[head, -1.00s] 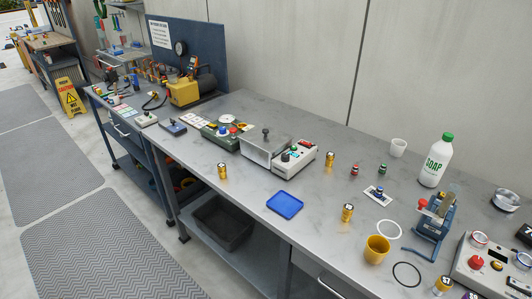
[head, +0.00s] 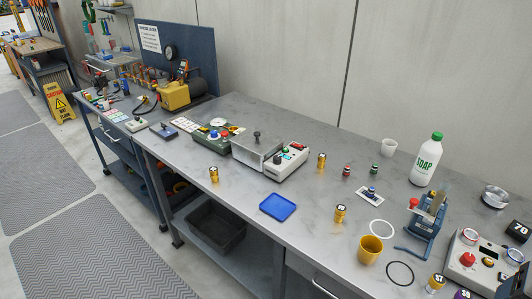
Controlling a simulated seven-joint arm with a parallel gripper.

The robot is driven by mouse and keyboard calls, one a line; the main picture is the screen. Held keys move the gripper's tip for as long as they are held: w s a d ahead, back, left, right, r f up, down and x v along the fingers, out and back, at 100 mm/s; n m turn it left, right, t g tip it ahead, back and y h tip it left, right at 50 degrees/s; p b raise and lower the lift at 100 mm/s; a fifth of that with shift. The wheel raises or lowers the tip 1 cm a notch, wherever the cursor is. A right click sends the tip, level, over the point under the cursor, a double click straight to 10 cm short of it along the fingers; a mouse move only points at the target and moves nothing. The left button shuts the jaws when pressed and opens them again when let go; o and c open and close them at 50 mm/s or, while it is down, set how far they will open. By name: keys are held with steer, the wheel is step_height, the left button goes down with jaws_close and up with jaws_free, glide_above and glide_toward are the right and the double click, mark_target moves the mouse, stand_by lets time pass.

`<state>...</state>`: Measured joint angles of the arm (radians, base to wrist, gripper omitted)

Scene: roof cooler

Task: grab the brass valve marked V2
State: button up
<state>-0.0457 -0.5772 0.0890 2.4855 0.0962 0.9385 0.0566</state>
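Several small brass cylinders with pale tops stand upright on the grey workbench (head: 185,200). One brass cylinder (head: 214,175) is left of the blue tray. Another brass cylinder (head: 321,161) stands right of the white control box. A third brass cylinder (head: 340,214) stands right of the blue tray. One more brass cylinder (head: 436,283) is at the lower right, near the front edge. Their top marks are too small to read, so I cannot tell which is V2. My gripper is not in view.
A soap bottle (head: 427,160), white cup (head: 389,147), blue clamp device (head: 427,215) and control box (head: 472,257) crowd the right. Bare bench surrounds the tray.

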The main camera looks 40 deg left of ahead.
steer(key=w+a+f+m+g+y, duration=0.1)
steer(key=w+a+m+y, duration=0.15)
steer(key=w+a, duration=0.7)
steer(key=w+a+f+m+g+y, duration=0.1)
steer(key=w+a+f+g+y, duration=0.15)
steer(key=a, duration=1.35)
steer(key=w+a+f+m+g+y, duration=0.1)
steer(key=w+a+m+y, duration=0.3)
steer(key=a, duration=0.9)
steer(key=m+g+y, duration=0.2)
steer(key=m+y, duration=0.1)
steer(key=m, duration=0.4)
glide_toward(217, 171)
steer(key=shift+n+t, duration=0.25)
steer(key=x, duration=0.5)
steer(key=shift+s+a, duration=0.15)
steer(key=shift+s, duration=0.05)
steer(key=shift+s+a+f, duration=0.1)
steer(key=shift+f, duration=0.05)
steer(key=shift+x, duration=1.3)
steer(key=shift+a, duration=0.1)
